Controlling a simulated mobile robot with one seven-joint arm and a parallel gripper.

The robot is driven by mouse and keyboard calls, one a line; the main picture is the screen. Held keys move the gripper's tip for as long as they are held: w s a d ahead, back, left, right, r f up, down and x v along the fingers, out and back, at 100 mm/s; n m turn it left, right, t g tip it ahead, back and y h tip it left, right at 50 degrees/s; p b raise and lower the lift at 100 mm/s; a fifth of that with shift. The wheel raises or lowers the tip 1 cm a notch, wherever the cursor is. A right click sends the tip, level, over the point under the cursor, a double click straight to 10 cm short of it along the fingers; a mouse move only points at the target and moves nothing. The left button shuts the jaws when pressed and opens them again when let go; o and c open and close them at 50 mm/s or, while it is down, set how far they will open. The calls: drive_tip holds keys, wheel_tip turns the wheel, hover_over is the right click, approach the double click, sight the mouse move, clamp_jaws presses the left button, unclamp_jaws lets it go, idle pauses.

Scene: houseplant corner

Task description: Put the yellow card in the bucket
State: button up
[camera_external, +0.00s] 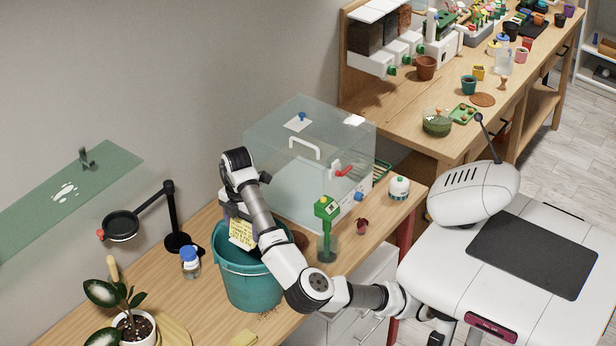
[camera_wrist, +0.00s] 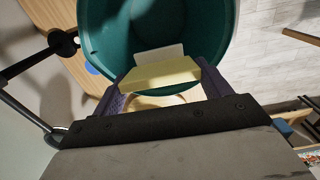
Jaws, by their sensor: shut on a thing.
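The yellow card (camera_external: 242,233) has dark writing on it and hangs at the mouth of the teal bucket (camera_external: 250,282). My gripper (camera_external: 232,212) is over the bucket's left side and is shut on the card. In the wrist view the card (camera_wrist: 160,73) spans between the two purple fingers of my gripper (camera_wrist: 160,82), with the open bucket (camera_wrist: 205,30) beyond it. A pale flat piece shows just past the card's edge. The bucket's floor is partly hidden by the card and gripper, and my arm covers part of the bucket's right rim in the external view.
A clear box (camera_external: 320,150) with a white handle stands behind the bucket. A blue-capped jar (camera_external: 190,263) and a black stand with a dish (camera_external: 121,226) are to the left. A green-topped device (camera_external: 327,225) stands right. A potted plant (camera_external: 135,325) is at front left.

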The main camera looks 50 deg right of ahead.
wheel_tip(320, 180, down, 22)
drive_tip(key=shift+f+p, duration=0.1)
drive_tip(key=shift+p, duration=1)
drive_tip(key=o, duration=1)
drive_tip(key=shift+o, duration=0.2)
wheel_tip(320, 180, up, 12)
drive_tip(key=b, duration=0.1)
drive_tip(key=shift+r, duration=0.2)
